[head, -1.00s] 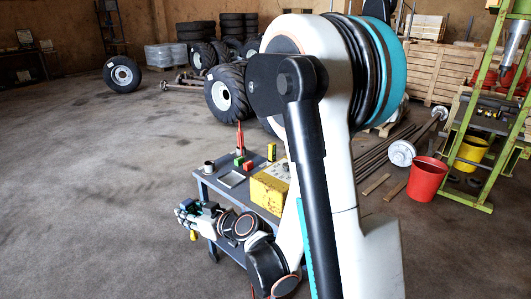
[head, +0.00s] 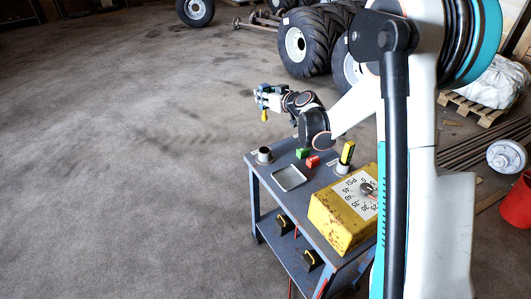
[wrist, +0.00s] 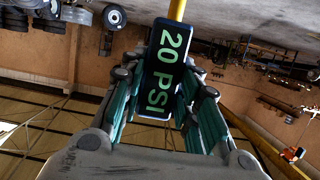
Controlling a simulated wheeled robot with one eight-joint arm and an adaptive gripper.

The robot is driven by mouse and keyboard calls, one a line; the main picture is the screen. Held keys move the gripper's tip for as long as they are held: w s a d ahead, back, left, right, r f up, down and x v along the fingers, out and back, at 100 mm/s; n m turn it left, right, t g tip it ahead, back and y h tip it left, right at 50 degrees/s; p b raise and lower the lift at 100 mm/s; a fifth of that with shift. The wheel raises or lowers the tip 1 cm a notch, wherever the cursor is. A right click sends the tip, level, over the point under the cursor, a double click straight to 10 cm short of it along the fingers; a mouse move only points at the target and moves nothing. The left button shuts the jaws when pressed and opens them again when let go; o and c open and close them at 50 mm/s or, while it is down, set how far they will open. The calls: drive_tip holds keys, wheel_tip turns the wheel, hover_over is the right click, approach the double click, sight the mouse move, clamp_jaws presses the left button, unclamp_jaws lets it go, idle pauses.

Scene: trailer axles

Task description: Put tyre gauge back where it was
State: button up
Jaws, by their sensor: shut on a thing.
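The tyre gauge (wrist: 163,72) is in my gripper in the wrist view, a dark body with a green "20 PSI" display and a yellow stem at its top. In the head view my gripper (head: 266,98) is shut on it, and the gauge's yellow part (head: 264,116) hangs below. In the picture, the gripper is above the bench's far left corner, apart from the bench (head: 257,181). An open metal cup (head: 264,155) stands at that corner. I cannot tell which spot the gauge came from.
The bench holds a shallow tray (head: 289,178), green block (head: 302,153), red block (head: 313,162), yellow piece (head: 347,152) in a holder, and yellow box (head: 337,218) with a PSI dial. Large tyres (head: 303,42) stand behind; a red bucket (head: 517,205) is right. Left floor is clear.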

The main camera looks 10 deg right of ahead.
wheel_tip(320, 180, down, 20)
drive_tip(key=b, duration=0.7)
drive_tip(key=shift+w, duration=0.1)
drive_tip(key=o, duration=1.1)
drive_tip(key=shift+o, duration=0.2)
